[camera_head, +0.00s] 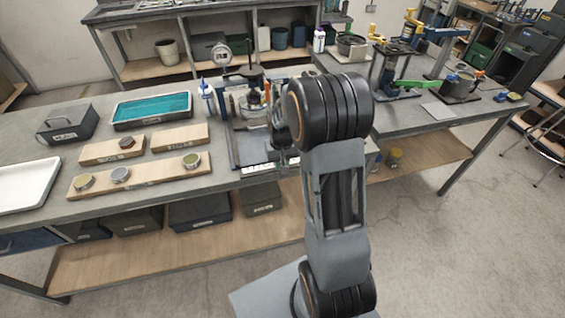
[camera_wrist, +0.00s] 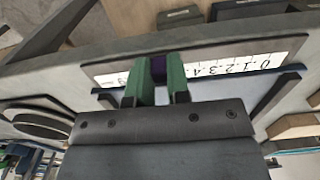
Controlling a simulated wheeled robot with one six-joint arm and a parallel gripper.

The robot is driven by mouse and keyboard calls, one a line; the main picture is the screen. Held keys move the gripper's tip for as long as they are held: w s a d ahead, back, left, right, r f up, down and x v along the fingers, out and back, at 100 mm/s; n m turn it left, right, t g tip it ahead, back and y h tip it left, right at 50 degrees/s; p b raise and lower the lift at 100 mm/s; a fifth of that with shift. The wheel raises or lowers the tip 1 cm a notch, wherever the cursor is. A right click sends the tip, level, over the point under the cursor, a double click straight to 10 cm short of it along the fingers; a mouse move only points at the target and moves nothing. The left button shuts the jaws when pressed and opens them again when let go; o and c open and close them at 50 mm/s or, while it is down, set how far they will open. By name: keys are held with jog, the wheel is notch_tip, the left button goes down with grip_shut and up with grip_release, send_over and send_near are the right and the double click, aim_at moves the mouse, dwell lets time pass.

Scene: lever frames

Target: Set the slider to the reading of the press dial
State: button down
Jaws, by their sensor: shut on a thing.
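My gripper (camera_wrist: 160,82) has green fingertips, shut on a dark purple slider knob (camera_wrist: 158,68) in the wrist view. The knob sits at a white numbered scale (camera_wrist: 240,66) along the bench's front edge. The scale's digits are upside down in this view, and the fingers cover part of it. The scale also shows as a white strip in the head view (camera_head: 257,170); there my arm hides the gripper.
On the bench to the left are a teal tray (camera_head: 150,109), a dark metal box (camera_head: 66,124), a white tray (camera_head: 28,186) and wooden boards (camera_head: 140,176) with round pieces. A second bench (camera_head: 420,110) with tools stands at the right.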

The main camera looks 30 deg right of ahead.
jog(key=shift+a, duration=0.25)
jog(key=c, duration=1.1)
grip_release()
notch_tip(320, 180, up, 14)
jog(key=shift+f, duration=0.1)
